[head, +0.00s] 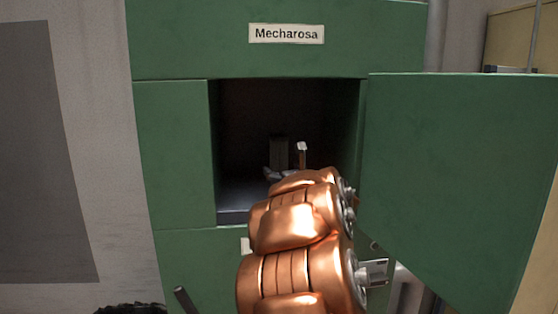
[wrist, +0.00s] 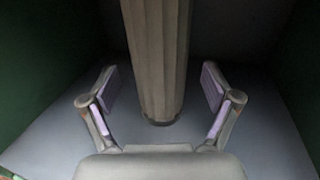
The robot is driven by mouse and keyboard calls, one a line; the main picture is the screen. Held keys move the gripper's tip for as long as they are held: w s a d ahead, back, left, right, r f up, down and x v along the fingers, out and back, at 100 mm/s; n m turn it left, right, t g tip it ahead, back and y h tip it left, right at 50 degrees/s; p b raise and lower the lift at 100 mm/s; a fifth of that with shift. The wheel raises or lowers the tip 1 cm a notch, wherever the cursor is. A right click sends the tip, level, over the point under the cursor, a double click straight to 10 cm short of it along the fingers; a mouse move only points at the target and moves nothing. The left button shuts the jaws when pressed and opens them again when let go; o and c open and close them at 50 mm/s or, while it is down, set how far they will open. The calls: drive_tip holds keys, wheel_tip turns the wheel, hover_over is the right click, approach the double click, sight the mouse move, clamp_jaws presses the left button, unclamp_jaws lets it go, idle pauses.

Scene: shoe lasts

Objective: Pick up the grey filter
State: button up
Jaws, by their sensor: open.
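The grey filter (wrist: 157,60) is a tall, ribbed upright column standing on the floor of a compartment, in the middle of the wrist view. In the head view it shows as a small dark upright shape (head: 279,151) deep in the compartment. My gripper (wrist: 158,88) is open, with one finger on each side of the filter and a visible gap to both. The filter's top is cut off in the wrist view. In the head view my copper-coloured arm reaches into the opening, and my gripper (head: 284,170) is partly hidden in shadow.
The green cabinet (head: 172,150) bears a label (head: 286,33) reading "Mecharosa". Its door (head: 450,170) stands open at the right. The compartment's side walls stand left and right of my gripper, with bare grey floor (wrist: 50,135) beside the fingers.

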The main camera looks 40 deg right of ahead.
drive_tip(key=shift+p+x, duration=0.3)
drive_tip(key=shift+x, duration=0.85)
drive_tip(key=shift+c, duration=0.2)
drive_tip(key=c, duration=1.4)
drive_tip(key=shift+c, duration=0.2)
